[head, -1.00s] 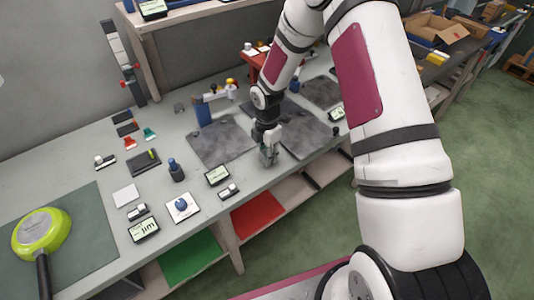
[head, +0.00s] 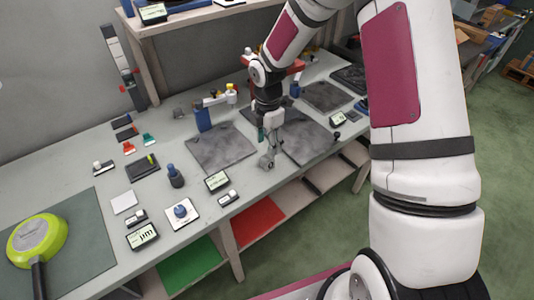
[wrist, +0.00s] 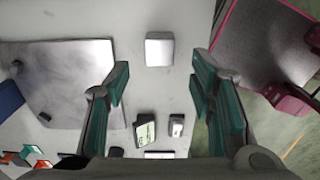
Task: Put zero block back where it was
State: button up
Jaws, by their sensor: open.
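The zero block, a small pale grey metal block (head: 267,160), stands on the grey bench just in front of the dark slabs. In the wrist view the same block (wrist: 160,49) shows as a light square on the bench, ahead of and between the finger lines. My gripper (head: 266,135) is above the block and apart from it. In the wrist view my gripper (wrist: 158,82) has its teal-padded fingers spread wide, with nothing between them.
A dark slab (head: 220,147) lies left of the block, another (head: 306,141) to its right. A display (head: 217,181) and a small device (head: 228,198) stand nearer the front edge. A blue stand (head: 203,118) is behind. A green pan (head: 38,240) lies far left.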

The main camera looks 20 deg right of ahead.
notch_tip(320, 180, up, 4)
notch_tip(320, 180, up, 10)
jog(key=m+t+h, duration=0.1)
jog(key=m, duration=0.3)
send_over(267, 158)
jog(key=s+d, duration=0.1)
jog(key=s, duration=0.3)
jog(key=s+r+m+t, duration=0.1)
jog(key=s+r+m, duration=0.45)
jog(key=r, duration=0.25)
jog(key=s+r+m+t, duration=0.1)
jog(key=s+r+m, duration=0.1)
jog(key=s+m, duration=0.2)
jog(key=s+r+m+t, duration=0.1)
jog(key=s+r+m, duration=0.2)
jog(key=s, duration=0.5)
jog(key=s+r+m+t+y, duration=0.1)
jog(key=s+r+m, duration=0.1)
jog(key=s+m, duration=0.3)
jog(key=shift+s+a+r, duration=0.35)
jog(key=shift+s+r, duration=0.05)
